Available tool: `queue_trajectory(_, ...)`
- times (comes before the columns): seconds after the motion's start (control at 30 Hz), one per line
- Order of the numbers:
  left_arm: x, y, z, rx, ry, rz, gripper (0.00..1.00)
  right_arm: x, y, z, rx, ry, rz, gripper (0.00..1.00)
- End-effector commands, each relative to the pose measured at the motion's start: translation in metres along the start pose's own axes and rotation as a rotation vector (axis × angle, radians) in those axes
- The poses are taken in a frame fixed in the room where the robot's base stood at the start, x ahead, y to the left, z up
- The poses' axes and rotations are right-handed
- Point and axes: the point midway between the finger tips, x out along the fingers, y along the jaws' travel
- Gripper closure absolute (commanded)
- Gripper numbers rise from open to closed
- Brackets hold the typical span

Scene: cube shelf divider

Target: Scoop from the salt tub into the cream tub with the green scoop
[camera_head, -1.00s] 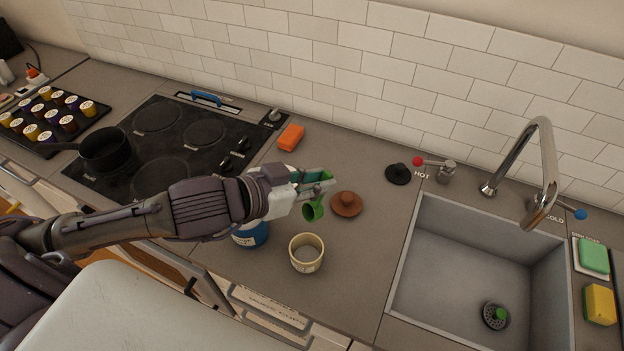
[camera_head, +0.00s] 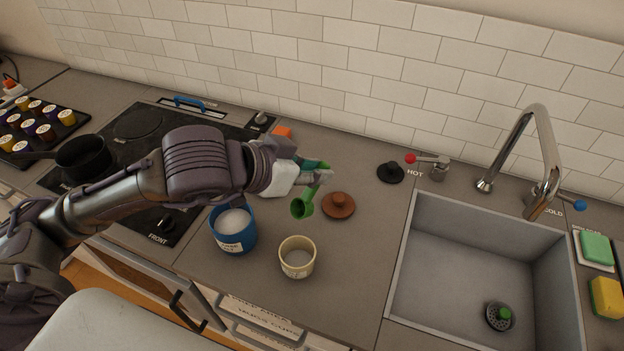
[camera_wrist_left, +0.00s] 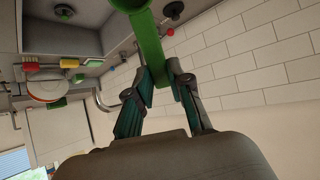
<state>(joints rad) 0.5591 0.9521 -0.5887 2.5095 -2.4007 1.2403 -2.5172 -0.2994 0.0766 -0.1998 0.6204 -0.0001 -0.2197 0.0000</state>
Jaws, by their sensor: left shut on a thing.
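My left gripper (camera_head: 318,172) is shut on the green scoop (camera_head: 303,203) and holds it above the counter, its cup end hanging down. In the left wrist view the green handle (camera_wrist_left: 172,62) runs between the two fingers (camera_wrist_left: 165,90). The blue tub (camera_head: 233,240), with white content, stands open below and left of the scoop; I take it as the salt tub. The cream tub (camera_head: 297,270) stands open to its right, closer to the counter's front edge. Its inside looks pale. The scoop is apart from both tubs. I cannot tell whether the scoop holds anything. My right gripper is not in view.
A brown lid (camera_head: 338,212) lies just right of the scoop and a black lid (camera_head: 390,172) lies behind it. The sink (camera_head: 470,265) is to the right. The stove with a black pan (camera_head: 84,156) is left. An orange block (camera_head: 283,132) is partly hidden by my arm.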

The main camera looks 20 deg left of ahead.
Motion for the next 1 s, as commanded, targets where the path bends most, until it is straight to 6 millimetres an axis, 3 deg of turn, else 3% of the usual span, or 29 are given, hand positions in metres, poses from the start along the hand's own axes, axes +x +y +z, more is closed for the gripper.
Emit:
queue_trajectory(0.03, -0.002, -0.001, -0.005, -0.003, -0.015, 0.0, 1.0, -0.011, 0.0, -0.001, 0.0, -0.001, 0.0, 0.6)
queue_trajectory(0.37, 0.005, 0.0, -0.007, -0.004, -0.104, 0.002, 1.0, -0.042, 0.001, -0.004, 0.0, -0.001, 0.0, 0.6)
queue_trajectory(0.6, 0.012, 0.0, -0.011, -0.004, -0.207, 0.002, 1.0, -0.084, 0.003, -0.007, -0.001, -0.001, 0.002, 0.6)
queue_trajectory(0.87, 0.021, 0.001, -0.012, -0.004, -0.305, 0.002, 1.0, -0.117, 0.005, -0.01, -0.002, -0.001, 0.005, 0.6)
queue_trajectory(0.9, 0.03, -0.001, -0.006, -0.002, -0.332, -0.001, 1.0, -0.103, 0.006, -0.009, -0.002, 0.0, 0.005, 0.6)
queue_trajectory(1.0, 0.036, -0.001, -0.005, 0.002, -0.407, -0.002, 1.0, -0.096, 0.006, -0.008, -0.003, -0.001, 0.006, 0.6)
